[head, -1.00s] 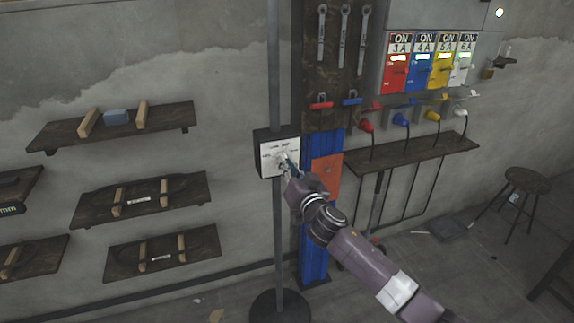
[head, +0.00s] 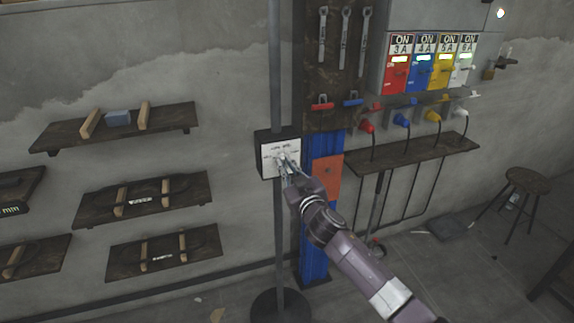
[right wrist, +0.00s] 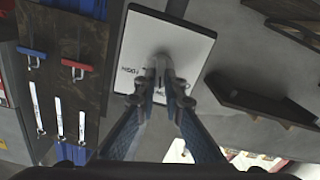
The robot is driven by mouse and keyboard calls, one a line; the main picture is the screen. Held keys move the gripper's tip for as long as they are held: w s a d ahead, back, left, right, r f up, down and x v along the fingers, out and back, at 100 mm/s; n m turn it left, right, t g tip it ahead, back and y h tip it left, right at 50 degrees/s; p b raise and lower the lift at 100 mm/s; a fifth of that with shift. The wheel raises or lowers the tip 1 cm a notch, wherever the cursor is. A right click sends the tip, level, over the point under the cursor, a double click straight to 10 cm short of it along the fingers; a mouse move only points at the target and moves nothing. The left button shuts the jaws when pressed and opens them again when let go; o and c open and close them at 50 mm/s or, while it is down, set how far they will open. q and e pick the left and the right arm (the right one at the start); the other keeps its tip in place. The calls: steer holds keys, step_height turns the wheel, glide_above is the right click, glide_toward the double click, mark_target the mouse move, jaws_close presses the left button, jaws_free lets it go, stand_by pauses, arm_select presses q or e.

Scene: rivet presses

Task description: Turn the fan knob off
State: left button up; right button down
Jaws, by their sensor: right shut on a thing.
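The fan control box is dark with a white labelled face (head: 268,149), mounted on a grey vertical pole (head: 277,220). The face also shows in the right wrist view (right wrist: 190,50). My right gripper (head: 284,163) is at the middle of this face. In the right wrist view the fingertips of my right gripper (right wrist: 157,80) are close together on the grey fan knob (right wrist: 160,61) at the centre of the face. The fingers hide much of the knob and some of the lettering. The knob's exact pointing direction cannot be told. My left gripper is not in view.
A blue post with an orange panel (head: 327,177) stands just right of the box. Wall shelves (head: 150,198) are on the left. A breaker panel with coloured switches and plugs (head: 432,62) is at upper right. A stool (head: 527,182) stands at far right.

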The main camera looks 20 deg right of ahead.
steer(key=n, duration=0.3)
steer(key=n+p, duration=0.1)
steer(key=n, duration=0.6)
steer(key=shift+a+f+n, duration=0.2)
steer(key=shift+a+n, duration=0.05)
steer(key=shift+n, duration=0.05)
stand_by(0.4)
steer(key=c, duration=2)
jaws_free()
steer(key=shift+c, duration=0.2)
steer(key=s, duration=1.2)
steer(key=shift+d, duration=0.2)
